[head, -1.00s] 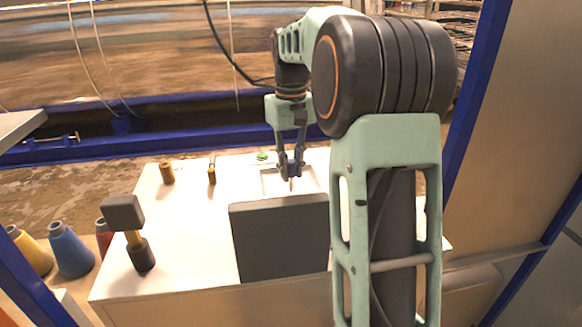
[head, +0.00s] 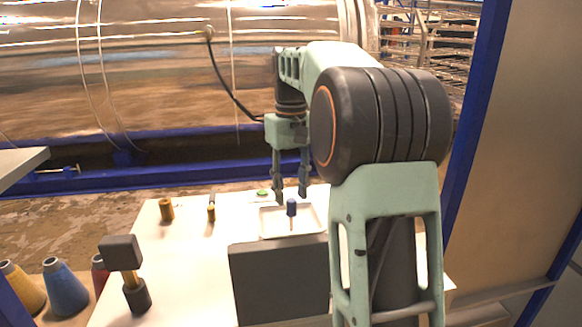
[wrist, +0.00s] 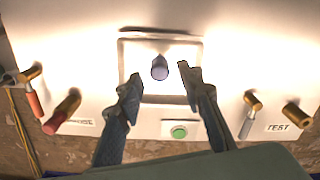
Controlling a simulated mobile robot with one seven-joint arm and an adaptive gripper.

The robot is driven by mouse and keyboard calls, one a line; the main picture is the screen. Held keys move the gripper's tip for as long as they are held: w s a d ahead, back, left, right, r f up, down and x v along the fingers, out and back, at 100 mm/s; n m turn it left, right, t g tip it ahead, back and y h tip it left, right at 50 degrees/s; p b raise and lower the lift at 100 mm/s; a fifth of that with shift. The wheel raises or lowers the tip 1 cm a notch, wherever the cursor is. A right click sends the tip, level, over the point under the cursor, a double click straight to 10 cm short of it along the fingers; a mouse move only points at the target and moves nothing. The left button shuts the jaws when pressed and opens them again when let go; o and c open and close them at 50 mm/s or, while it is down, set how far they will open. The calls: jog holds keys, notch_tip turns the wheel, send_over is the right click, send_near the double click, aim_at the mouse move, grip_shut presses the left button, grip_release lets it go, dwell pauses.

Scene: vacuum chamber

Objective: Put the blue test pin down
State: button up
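The blue test pin (head: 291,208) stands upright in a shallow white tray (head: 264,232), its blue head up and a thin brass-coloured shaft below. In the wrist view the pin (wrist: 160,68) shows as a blue round head inside the tray's frame (wrist: 124,60). My gripper (head: 291,195) is open above the tray, with its fingertips spread on both sides of the pin's head. In the wrist view, gaps show between the pin and both fingers of my gripper (wrist: 160,79). The foot of the pin is not clear in the wrist view.
A green button (wrist: 179,132) is beside the tray. Brass holders (head: 166,210) stand to the left in the head view. A TEST label (wrist: 290,127) lies near brass parts. A dark panel (head: 280,281) stands before the tray; a dark-headed mallet-like object (head: 121,252) is left.

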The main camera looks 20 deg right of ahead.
notch_tip(320, 180, up, 8)
jog(key=shift+f+p, duration=0.25)
jog(key=shift+p, duration=0.1)
dwell(0.4)
